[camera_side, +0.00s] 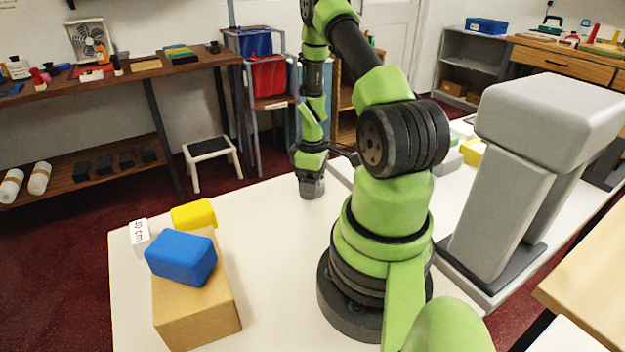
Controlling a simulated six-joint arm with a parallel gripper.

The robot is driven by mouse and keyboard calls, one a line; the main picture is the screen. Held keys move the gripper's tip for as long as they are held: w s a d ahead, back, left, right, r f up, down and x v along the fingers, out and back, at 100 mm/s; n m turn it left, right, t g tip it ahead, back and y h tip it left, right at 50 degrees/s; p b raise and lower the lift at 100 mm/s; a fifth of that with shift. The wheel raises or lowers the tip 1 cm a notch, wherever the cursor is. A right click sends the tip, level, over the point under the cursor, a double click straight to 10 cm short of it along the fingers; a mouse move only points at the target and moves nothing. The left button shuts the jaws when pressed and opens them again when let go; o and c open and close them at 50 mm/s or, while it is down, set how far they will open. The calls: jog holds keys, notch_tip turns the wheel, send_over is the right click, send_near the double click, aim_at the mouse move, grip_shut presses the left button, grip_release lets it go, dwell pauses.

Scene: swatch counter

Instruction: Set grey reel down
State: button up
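My gripper (312,188) points down at the far part of the white table (270,210), left of my arm's base. Its tip is small, dark grey and low, close to the table top. I cannot make out the fingers or whether they are apart. I cannot pick out a grey reel for certain; a grey shape at the tip may be the gripper itself or something in it. Whether the tip touches the table is too small to tell.
A tan box (195,310) bears a blue block (181,257) at front left. A yellow block (193,214) and a white block marked "40 cm" (139,238) are behind it. A large grey structure (500,205) stands right. The table between box and arm is clear.

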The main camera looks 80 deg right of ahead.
jog(key=o, duration=0.3)
jog(key=w+a+r+t, duration=0.1)
jog(key=w+a+r, duration=0.1)
jog(key=r, duration=0.7)
jog(key=w+a+r, duration=0.2)
jog(key=r, duration=0.7)
jog(key=a+r+m+t, duration=0.35)
jog(key=a+r, duration=0.75)
jog(key=a, duration=0.4)
jog(key=s+a+r+t+y, duration=0.2)
jog(key=s+a, duration=0.3)
jog(key=a, duration=0.2)
jog(key=shift+s+a+t, duration=0.25)
jog(key=shift+s+t, duration=0.05)
jog(key=shift+t, duration=0.05)
jog(key=shift+m, duration=0.25)
